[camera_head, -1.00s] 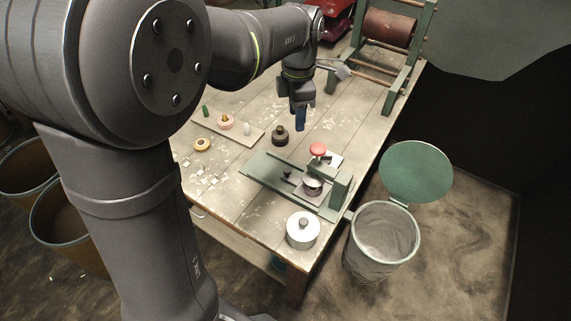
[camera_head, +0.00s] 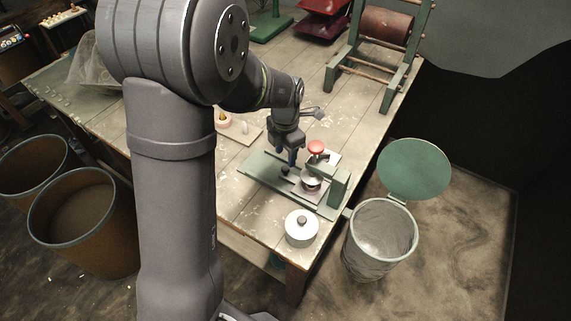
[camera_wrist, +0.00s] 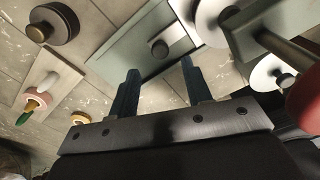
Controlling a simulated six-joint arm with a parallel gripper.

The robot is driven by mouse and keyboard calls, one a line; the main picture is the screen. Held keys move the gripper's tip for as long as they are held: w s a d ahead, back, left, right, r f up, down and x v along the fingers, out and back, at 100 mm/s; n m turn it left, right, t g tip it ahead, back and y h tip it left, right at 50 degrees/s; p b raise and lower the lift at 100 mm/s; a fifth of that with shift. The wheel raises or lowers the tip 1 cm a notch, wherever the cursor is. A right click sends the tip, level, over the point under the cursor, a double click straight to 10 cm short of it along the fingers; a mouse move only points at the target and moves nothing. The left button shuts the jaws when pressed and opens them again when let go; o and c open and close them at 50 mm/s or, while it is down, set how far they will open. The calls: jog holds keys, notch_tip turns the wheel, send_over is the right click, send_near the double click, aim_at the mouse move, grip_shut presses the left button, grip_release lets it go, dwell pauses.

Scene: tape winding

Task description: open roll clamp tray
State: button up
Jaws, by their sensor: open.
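The roll clamp (camera_head: 262,176) is a green base on the table with a red knob (camera_head: 316,148) on top and a green end block (camera_head: 339,187) at its right. Its pale tray plate (camera_head: 306,193) carries a roll and has a small dark handle knob (camera_head: 285,171) at its left. In the wrist view this handle knob (camera_wrist: 160,48) shows between and beyond my two blue fingers. My gripper (camera_head: 292,158) is open and empty, just above and behind the handle knob. In the wrist view the fingertips (camera_wrist: 159,66) are apart; whether they touch anything cannot be told.
A lined bin (camera_head: 381,232) with a raised green lid is off the table's right edge. A dark round weight (camera_wrist: 54,24) and a small board with rolls (camera_wrist: 46,84) lie nearby. A winding frame (camera_head: 385,45) stands behind.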

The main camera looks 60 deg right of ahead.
aim_at(285, 168)
notch_tip(285, 168, down, 6)
jog(key=shift+r, duration=0.15)
